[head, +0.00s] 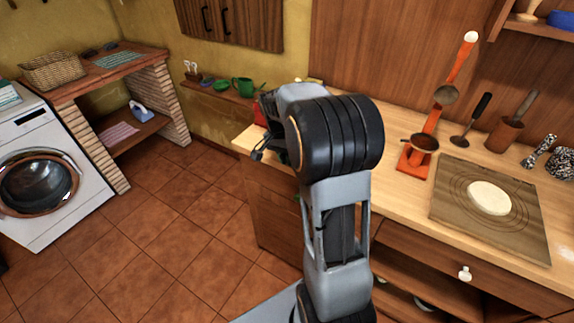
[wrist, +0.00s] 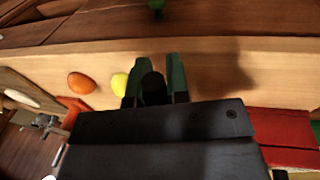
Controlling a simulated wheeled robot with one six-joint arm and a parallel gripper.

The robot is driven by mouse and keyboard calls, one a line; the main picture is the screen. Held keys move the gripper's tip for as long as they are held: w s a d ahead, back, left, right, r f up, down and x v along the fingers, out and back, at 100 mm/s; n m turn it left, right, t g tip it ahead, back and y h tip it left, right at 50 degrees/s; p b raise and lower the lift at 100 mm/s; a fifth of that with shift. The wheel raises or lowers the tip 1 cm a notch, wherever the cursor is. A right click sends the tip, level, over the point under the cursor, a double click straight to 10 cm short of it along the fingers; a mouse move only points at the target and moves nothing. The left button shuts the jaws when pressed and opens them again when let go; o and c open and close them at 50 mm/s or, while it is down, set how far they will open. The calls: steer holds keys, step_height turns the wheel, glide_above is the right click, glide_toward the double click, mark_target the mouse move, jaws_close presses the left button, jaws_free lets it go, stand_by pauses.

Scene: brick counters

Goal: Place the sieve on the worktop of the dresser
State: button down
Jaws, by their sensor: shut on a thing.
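The wooden worktop (head: 408,208) of the dresser runs along the wall at the right in the head view; its pale surface (wrist: 55,60) also crosses the wrist view. My gripper (head: 260,150) is at the worktop's left end in the head view, mostly behind my arm. In the wrist view my gripper (wrist: 153,66) has its green fingers shut on a dark thing, taken as the sieve's handle (wrist: 153,90). The sieve's bowl is hidden. A soft shadow lies on the worktop right of the fingers. I cannot tell whether the sieve touches the worktop.
A board with dough (head: 520,235), an orange stand (head: 412,160), a black-handled utensil (head: 480,108) and a mortar (head: 505,135) occupy the worktop's right part. An orange fruit (wrist: 82,83) and a yellow one (wrist: 120,84) lie left of my fingers.

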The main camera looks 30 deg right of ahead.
steer(key=shift+w+f, duration=0.15)
steer(key=shift+f, duration=1.55)
steer(key=shift+f, duration=0.2)
steer(key=c, duration=1.1)
jaws_free()
step_height(320, 180, up, 12)
steer(key=w+a, duration=0.2)
steer(key=s+a+f+n+t, duration=0.2)
steer(key=s+a+n, duration=0.4)
steer(key=s, duration=0.2)
steer(key=s+a+f+n+t+y, duration=0.1)
steer(key=s+a+n+t, duration=0.2)
steer(key=s+a+n, duration=0.3)
steer(key=s, duration=0.2)
steer(key=shift+s+f+y+p, duration=0.3)
steer(key=shift+s+f, duration=0.1)
